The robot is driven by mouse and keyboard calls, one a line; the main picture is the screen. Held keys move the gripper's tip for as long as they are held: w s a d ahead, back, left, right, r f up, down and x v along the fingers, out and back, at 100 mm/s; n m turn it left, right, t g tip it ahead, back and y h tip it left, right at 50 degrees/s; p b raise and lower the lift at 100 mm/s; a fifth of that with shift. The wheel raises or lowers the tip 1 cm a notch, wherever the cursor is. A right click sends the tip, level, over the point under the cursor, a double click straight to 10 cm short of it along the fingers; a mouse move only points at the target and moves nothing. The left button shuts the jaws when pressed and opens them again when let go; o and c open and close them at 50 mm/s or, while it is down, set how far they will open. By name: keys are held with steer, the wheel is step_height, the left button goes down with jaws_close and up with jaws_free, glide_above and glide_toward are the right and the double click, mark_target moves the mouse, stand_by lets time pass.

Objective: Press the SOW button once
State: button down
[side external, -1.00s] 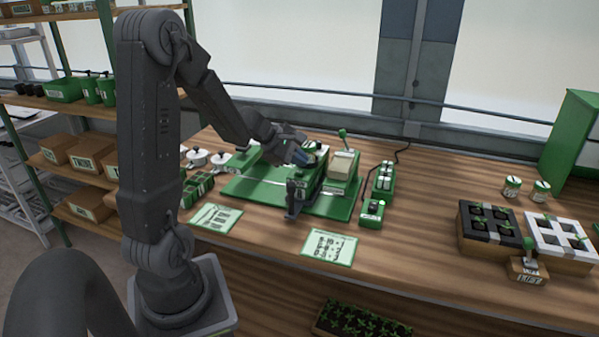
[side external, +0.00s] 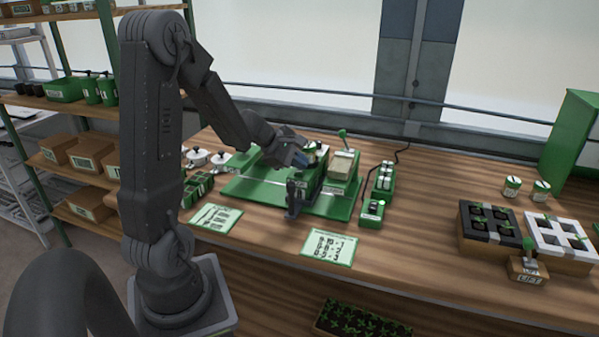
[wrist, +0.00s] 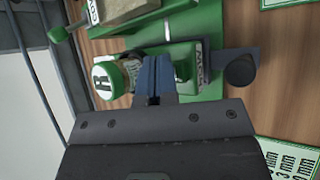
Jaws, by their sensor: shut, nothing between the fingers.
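My gripper (side external: 304,161) is shut and empty, pointing down over the green seeder machine (side external: 240,188) on the bench. In the wrist view its blue fingertips (wrist: 155,62) are together, between a round green-and-white labelled part (wrist: 108,78) and a labelled green block (wrist: 200,66). I cannot tell whether the fingertips touch the machine. A small green control box (side external: 372,213) with a dark top and a lit green spot stands to the right of the machine, apart from my gripper. No SOW lettering is readable, so I cannot tell which part is the SOW button.
A green-knobbed lever (side external: 342,133) stands at the machine's back right. A printed card (side external: 330,247) lies in front, another (side external: 215,219) to its left. A green holder (side external: 384,176) stands behind the control box. Plant trays (side external: 487,228) are far right. Bench between is clear.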

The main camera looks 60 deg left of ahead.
mark_target(299, 173)
steer(key=shift+f, duration=0.5)
stand_by(0.4)
steer(key=shift+r, duration=0.9)
steer(key=shift+r, duration=2.55)
